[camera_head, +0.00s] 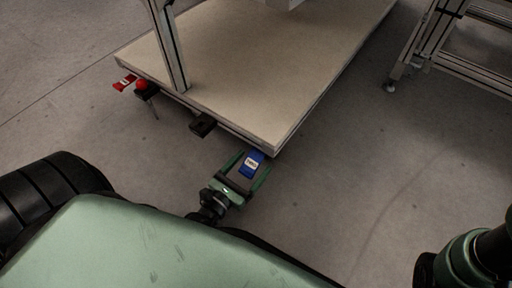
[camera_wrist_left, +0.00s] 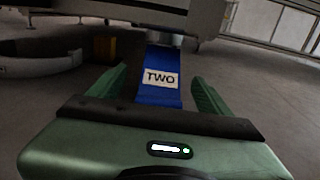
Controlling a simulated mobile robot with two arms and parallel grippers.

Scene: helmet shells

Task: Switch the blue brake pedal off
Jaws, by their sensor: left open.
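The blue brake pedal (camera_head: 252,164) with a white label sticks out from the near right corner of the trolley platform (camera_head: 270,70). In the left wrist view the blue pedal (camera_wrist_left: 160,92) reads "TWO" and lies between my fingers. My left gripper (camera_head: 254,168) is open, its green fingers on either side of the pedal with gaps on both sides. Whether anything touches the pedal cannot be told. My left gripper's fingers (camera_wrist_left: 160,88) also show in the wrist view. My right gripper is not in view; only part of my right arm shows at lower right.
A red pedal (camera_head: 124,83) and a red knob (camera_head: 142,85) are at the platform's left end. A black bracket (camera_head: 203,125) sits under its near edge. A metal frame (camera_head: 440,45) stands at the right. The grey floor between is clear.

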